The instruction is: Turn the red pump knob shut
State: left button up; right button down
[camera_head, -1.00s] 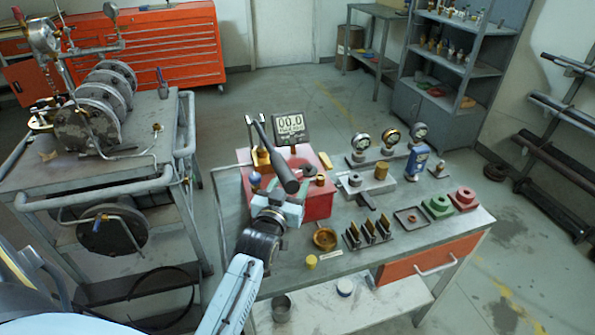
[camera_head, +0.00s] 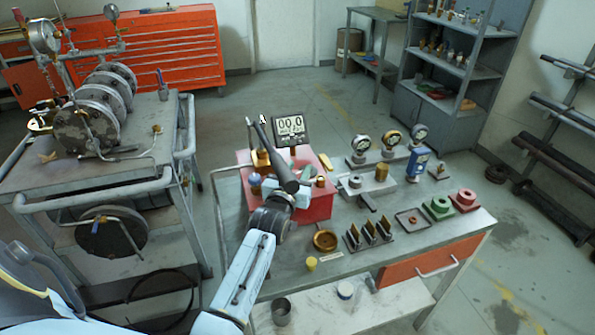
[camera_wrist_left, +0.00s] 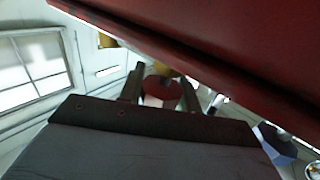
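The red pump box (camera_head: 318,206) stands at the left end of the workbench, with brass fittings on top. My left gripper (camera_head: 256,122) is at this box, its dark body tilted across the top and its two fingers pointing up and away. It hides part of the box, and I cannot make out the red knob in the head view. In the left wrist view, the fingers (camera_wrist_left: 160,86) stand apart with a small dark red round piece (camera_wrist_left: 160,95) between or just beyond them; contact is unclear. A large red face fills the top. My right gripper is out of view.
A digital display (camera_head: 290,125) reading 00.0 stands behind the box. A pump cart (camera_head: 60,190) is at left.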

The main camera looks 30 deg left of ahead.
pick_arm(q)
jog(key=c, duration=0.3)
jog(key=shift+r+m+h+p, duration=0.2)
jog(key=shift+m+h+p, duration=0.45)
jog(key=shift+h, duration=0.25)
jog(key=shift+d+f+m+t+h, duration=0.15)
jog(key=shift+m+h, duration=0.3)
jog(key=shift+h, duration=0.3)
jog(key=shift+d+r+m+t+h, duration=0.15)
jog(key=shift+m+h, duration=0.25)
jog(key=shift+h, duration=0.35)
jog(key=shift+f, duration=0.1)
jog(key=shift+c, duration=0.2)
jog(key=o, duration=1)
jog(key=shift+f, duration=0.1)
jog(key=s+p, duration=0.1)
jog(key=s, duration=1.2)
jog(key=shift+s+a+p, duration=0.15)
jog(key=shift+a+p, duration=0.05)
jog(key=shift+p, duration=0.1)
